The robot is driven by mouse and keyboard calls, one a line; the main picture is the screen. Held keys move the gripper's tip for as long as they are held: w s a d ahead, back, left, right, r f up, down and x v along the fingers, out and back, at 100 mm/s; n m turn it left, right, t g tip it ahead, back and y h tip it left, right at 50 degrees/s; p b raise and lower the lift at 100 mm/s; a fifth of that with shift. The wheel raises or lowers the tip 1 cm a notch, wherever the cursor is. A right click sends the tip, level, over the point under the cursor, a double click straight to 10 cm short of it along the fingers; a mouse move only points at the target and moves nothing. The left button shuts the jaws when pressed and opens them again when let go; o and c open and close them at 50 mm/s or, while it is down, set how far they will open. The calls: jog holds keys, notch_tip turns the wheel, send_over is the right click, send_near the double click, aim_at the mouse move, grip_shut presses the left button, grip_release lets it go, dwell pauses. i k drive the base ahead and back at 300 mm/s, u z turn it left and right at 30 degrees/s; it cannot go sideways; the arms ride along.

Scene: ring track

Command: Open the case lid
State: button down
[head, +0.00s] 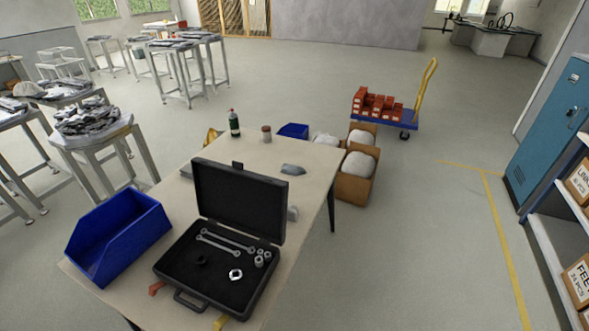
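The black case (216,276) sits on the near part of the beige table. Its lid (240,201) stands raised at the back, about upright, so the case is open. Inside the case lie two wrenches (226,243), several small metal sockets or nuts (264,257), a bright ring-shaped nut (235,274) and a dark small part (201,261). The case handle (188,300) is at its front edge. My gripper is not in view.
A blue open bin (118,237) stands close left of the case. A dark green bottle (234,124), a brown jar (266,133) and a small blue bin (293,131) stand at the table's far end. Cardboard boxes (355,186) stand beyond its right edge. Floor to the right is clear.

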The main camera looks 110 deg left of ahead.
aim_at(254, 204)
jog(key=i, duration=0.55)
jog(key=u, duration=3.55)
jog(key=i, duration=2.25)
jog(key=u, duration=2.25)
